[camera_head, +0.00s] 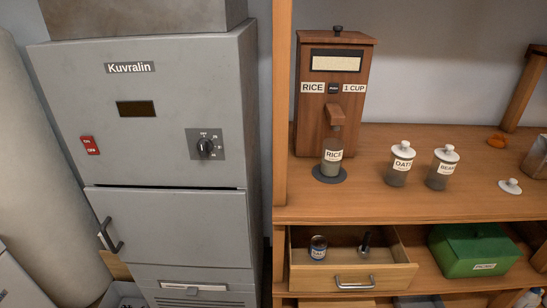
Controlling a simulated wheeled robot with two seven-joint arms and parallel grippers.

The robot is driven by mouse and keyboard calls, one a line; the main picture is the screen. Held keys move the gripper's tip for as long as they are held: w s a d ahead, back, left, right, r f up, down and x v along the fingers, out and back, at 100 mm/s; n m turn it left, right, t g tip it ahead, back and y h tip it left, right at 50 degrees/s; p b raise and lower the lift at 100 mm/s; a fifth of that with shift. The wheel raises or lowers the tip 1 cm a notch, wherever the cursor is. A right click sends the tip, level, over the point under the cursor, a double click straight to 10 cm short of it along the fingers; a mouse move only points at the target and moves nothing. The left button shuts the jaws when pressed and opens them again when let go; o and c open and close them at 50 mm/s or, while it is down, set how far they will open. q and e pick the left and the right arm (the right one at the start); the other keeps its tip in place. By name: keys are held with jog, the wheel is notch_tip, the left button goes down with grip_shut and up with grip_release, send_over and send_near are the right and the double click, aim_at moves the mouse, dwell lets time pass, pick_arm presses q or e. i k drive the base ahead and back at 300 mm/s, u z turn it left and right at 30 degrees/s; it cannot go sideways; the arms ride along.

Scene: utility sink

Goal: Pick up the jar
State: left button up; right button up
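Three glass jars stand upright on the wooden shelf top. The jar labelled RICE (332,156) stands on a dark round pad (330,176) under the spout of the wooden rice dispenser (335,90); I see no white lid on it. The jar labelled OATS (399,165) and the jar with a label that seems to read BEANS (442,168) stand to its right, both with white lids. A loose white lid (510,186) lies further right. Neither of my grippers is in view.
An open drawer (346,277) below holds a can (318,247) and a small dark object (366,243). A green box (473,250) sits right of it. A grey Kuvralin cabinet (160,120) stands left. An orange object (497,140) lies at the back right.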

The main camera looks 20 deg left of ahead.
aim_at(333, 149)
jog(key=u, duration=0.75)
jog(key=i, duration=0.45)
